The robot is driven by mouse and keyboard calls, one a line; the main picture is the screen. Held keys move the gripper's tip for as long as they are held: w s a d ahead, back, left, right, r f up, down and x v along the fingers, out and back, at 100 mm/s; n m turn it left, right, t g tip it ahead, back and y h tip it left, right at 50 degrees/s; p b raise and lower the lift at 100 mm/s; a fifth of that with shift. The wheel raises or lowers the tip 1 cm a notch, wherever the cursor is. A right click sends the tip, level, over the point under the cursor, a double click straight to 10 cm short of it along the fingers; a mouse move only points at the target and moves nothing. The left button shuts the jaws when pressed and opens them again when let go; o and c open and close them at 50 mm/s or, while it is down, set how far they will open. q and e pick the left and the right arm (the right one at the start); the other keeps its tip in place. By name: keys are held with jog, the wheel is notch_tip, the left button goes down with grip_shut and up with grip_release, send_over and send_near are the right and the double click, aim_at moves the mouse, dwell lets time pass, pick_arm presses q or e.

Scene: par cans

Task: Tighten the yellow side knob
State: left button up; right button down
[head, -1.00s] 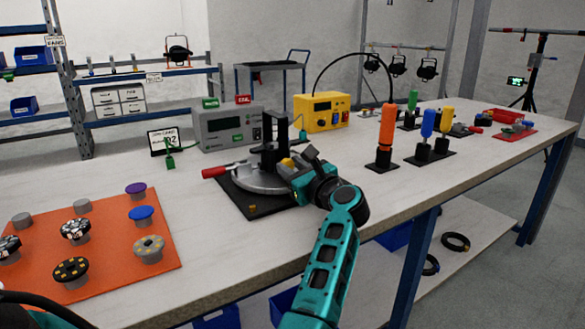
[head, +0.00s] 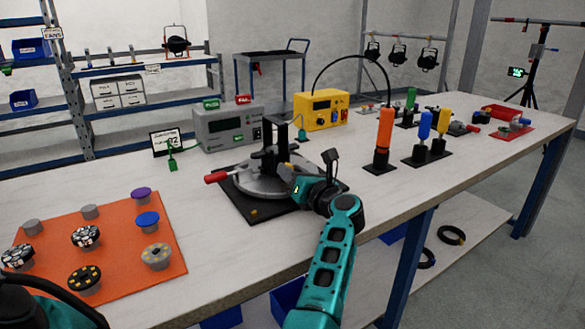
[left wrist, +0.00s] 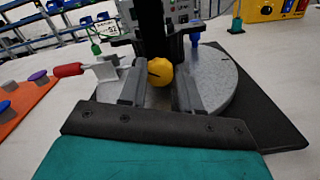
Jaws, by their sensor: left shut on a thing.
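The fixture has a round grey metal plate (head: 262,186), a black upright and a red-handled lever (head: 216,177), on a black base (head: 250,205). My left gripper (left wrist: 160,88) has its two grey fingers on either side of the knob, shut on it. My right gripper is not in view.
A grey meter box (head: 228,128) and a yellow box (head: 321,108) stand behind the fixture. An orange mat (head: 120,270) with several round knobs lies left. An orange-handled tool (head: 384,135) and blue and yellow ones (head: 424,130) stand right. The table front between is clear.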

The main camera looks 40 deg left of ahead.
pick_arm(q)
jog(key=shift+m, duration=0.3)
jog(key=o, duration=1.1)
jog(key=shift+c, duration=0.2)
jog(key=shift+d, duration=0.1)
